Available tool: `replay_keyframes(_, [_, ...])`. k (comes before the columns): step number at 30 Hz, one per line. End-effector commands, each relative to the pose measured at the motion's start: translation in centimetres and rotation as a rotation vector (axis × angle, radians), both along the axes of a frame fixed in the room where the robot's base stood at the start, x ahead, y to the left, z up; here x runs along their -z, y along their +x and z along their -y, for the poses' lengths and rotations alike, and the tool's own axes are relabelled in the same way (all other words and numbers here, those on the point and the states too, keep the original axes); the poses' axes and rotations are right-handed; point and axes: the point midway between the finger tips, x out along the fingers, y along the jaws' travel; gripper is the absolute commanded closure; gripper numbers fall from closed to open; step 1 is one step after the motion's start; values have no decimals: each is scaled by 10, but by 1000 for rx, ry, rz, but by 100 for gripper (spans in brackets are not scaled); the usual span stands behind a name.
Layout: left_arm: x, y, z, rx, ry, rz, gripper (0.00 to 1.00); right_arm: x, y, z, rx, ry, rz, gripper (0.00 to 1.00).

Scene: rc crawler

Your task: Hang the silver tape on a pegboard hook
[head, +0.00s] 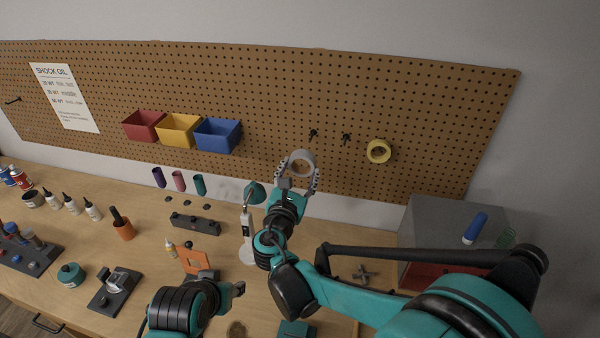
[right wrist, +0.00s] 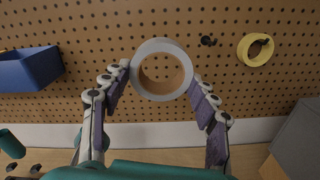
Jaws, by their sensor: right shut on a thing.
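The silver tape (head: 302,158) is a grey ring held up in front of the pegboard (head: 270,90). My right gripper (head: 300,178) is shut on it, with one finger on each side. In the right wrist view the tape (right wrist: 161,46) sits between the fingertips (right wrist: 162,82), its open hole facing the board. Two empty dark hooks, a left one (head: 313,133) and a right one (head: 346,138), are on the board above and to the right of the tape. A yellow tape (head: 378,151) hangs on another hook. My left gripper (head: 232,289) is low over the bench; its fingers are unclear.
Red (head: 144,125), yellow (head: 178,130) and blue (head: 217,135) bins are mounted left of the hooks. A white-based lamp (head: 247,225) stands on the bench below. A grey box (head: 450,215) stands at the right. The board around the hooks is clear.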

Motion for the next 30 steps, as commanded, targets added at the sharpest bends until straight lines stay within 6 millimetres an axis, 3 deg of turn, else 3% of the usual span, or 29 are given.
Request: replay_keyframes(30, [10,0,0,0,0,0,60,0,73,15,1,0,0,70])
